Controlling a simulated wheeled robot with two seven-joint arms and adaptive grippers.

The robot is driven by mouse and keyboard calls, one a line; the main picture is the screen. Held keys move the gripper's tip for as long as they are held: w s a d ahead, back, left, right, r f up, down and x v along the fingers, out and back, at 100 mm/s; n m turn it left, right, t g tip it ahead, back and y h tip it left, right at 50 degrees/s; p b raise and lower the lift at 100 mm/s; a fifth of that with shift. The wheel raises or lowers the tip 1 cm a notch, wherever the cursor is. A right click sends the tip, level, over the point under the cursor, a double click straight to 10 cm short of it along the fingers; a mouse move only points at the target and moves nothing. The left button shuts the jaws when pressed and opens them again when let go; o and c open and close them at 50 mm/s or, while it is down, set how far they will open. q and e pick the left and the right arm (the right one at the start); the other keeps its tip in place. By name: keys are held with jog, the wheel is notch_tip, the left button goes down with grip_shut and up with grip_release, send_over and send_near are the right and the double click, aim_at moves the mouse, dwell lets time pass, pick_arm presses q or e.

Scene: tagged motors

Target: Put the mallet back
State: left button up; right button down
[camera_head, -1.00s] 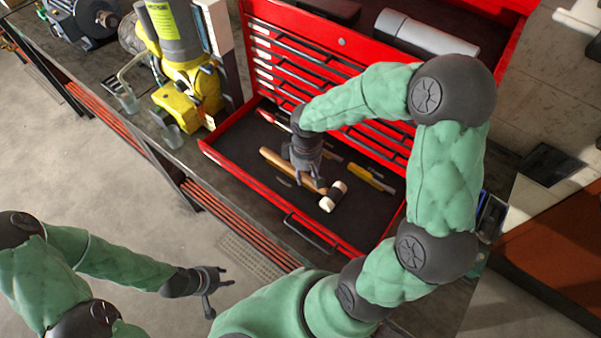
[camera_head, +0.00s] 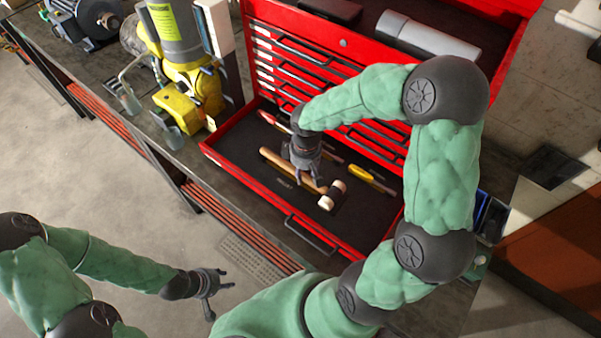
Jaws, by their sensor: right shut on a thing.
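The mallet (camera_head: 333,195) has a wooden handle and a dark head with pale faces. It is in the open red drawer (camera_head: 243,177) of the tool chest, with its head towards the lower right. My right gripper (camera_head: 305,180) is over the drawer and shut on the mallet's handle, partly hiding it. I cannot tell whether the mallet touches the drawer's dark lining. A small pale label (camera_head: 285,184) shows on the lining beside the handle. My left gripper (camera_head: 218,291) is open and empty over the floor, away from the chest.
A yellow-handled screwdriver (camera_head: 371,179) and a red-handled tool (camera_head: 273,122) lie in the same drawer. A yellow and grey machine (camera_head: 188,85) stands on the bench left of the chest. A grey cylinder (camera_head: 425,37) lies on top of the chest.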

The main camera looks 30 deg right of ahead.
jog(key=shift+f, duration=0.2)
jog(key=shift+w+f+b, duration=0.1)
jog(key=shift+f+b, duration=0.2)
jog(key=shift+b, duration=0.15)
jog(key=c, duration=0.7)
grip_release()
jog(key=shift+c, duration=0.2)
